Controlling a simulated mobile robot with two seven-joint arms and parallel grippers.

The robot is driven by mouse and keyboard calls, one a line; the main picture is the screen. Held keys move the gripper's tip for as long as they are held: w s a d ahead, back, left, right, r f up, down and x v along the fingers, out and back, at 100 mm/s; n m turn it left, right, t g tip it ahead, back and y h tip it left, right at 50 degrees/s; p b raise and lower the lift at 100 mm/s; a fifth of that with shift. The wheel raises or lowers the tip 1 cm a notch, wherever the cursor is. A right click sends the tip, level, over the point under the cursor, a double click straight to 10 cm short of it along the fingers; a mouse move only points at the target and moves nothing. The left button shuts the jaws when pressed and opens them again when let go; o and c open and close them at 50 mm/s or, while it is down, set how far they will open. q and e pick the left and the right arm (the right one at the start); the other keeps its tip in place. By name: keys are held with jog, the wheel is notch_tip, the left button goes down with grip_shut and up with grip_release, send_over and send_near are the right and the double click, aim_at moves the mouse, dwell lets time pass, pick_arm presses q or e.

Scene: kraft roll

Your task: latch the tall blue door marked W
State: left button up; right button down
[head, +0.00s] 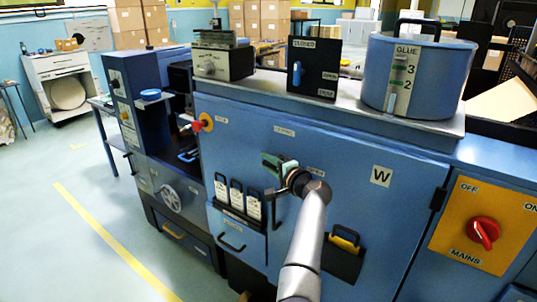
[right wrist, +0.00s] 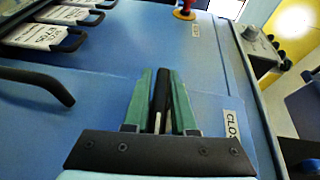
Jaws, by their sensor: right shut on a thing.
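The tall blue door marked W (head: 365,215) is the large front panel of the blue machine; its white W label (head: 381,176) is at the upper right. It looks about flush with the machine front; a small gap cannot be told. My right gripper (head: 272,165) is at the upper left part of the door. In the right wrist view its green fingers (right wrist: 162,95) are shut on a black handle (right wrist: 161,88). A white label starting "CLO" (right wrist: 232,122) is beside it. The handle is mostly hidden in the head view. My left gripper is not in view.
Several white tags (head: 236,197) hang left of the gripper above a black pull handle (head: 231,243). A red knob (head: 207,122) sticks out at the upper left. A blue glue drum (head: 416,75) stands on top. A red mains switch (head: 483,234) is at right. The floor at left is clear.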

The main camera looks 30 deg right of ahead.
aim_at(275, 168)
jog(key=g+p, duration=0.2)
jog(key=f+n+g+p, duration=0.1)
jog(key=g+p, duration=0.1)
jog(key=p, duration=0.1)
jog(key=shift+s+d+n+g+h+p, duration=0.1)
jog(key=shift+s+n+g+h+p, duration=0.05)
jog(key=shift+n+g+h+p, duration=0.2)
jog(key=g+h, duration=0.1)
jog(key=g, duration=0.1)
jog(key=s+f+n+g, duration=0.1)
jog(key=g, duration=0.2)
jog(key=n+g+h+b, duration=0.1)
jog(key=g, duration=0.2)
jog(key=shift+s+d+f+h, duration=0.25)
jog(key=shift+s+d+h, duration=0.1)
jog(key=shift+d, duration=0.05)
pick_arm(q)
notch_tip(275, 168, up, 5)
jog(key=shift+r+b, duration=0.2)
jog(key=shift+b, duration=0.15)
pick_arm(e)
jog(key=shift+s+g, duration=0.15)
jog(key=shift+g, duration=0.5)
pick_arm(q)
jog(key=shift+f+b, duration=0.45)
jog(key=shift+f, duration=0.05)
pick_arm(e)
jog(key=shift+s+n+g+h, duration=0.25)
jog(key=shift+g+h, duration=0.15)
jog(key=shift+g, duration=0.2)
